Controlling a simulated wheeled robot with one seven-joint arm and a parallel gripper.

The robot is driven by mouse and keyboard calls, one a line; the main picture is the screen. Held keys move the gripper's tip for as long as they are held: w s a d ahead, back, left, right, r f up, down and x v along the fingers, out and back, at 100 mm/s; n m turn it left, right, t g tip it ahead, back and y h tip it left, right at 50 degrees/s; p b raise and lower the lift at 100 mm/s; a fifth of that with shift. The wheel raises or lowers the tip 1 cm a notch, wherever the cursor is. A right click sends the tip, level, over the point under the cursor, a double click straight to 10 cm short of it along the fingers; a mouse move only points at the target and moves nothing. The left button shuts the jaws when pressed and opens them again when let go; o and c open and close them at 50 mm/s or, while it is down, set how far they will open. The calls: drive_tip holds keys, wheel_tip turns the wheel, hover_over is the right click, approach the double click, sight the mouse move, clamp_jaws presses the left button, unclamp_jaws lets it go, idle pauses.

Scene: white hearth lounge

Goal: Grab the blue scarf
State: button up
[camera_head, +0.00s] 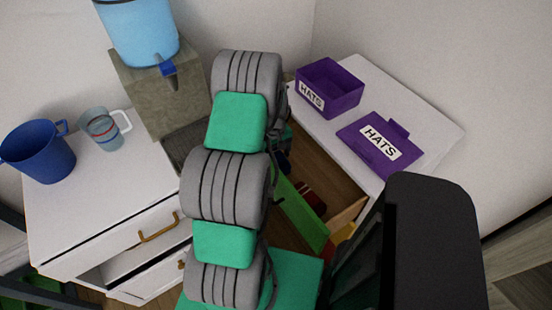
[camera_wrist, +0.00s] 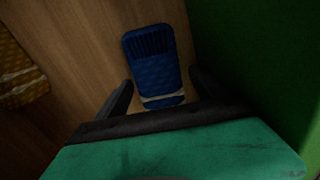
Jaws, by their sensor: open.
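The blue scarf (camera_wrist: 154,62) lies folded on a wooden surface in the wrist view, with a dark fringe at its far end and pale stripes at its near end. My gripper (camera_wrist: 158,92) is open, with one dark finger to the left of the scarf's near end and one to the right. I cannot tell how far the fingertips are above the surface. In the head view a small dark blue patch (camera_head: 284,165) shows beside my arm in the wooden drawer; I cannot tell if it is the scarf. My arm hides the gripper there.
A green panel (camera_wrist: 262,60) stands close on the right in the wrist view. A yellow-brown knitted item (camera_wrist: 18,75) lies at left. In the head view, a purple HATS box (camera_head: 330,88) and its lid (camera_head: 380,144) sit on the white top beside the open drawer (camera_head: 345,205).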

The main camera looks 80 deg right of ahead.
drive_tip(key=shift+f, duration=0.1)
drive_tip(key=shift+c, duration=0.4)
drive_tip(key=c, duration=1.4)
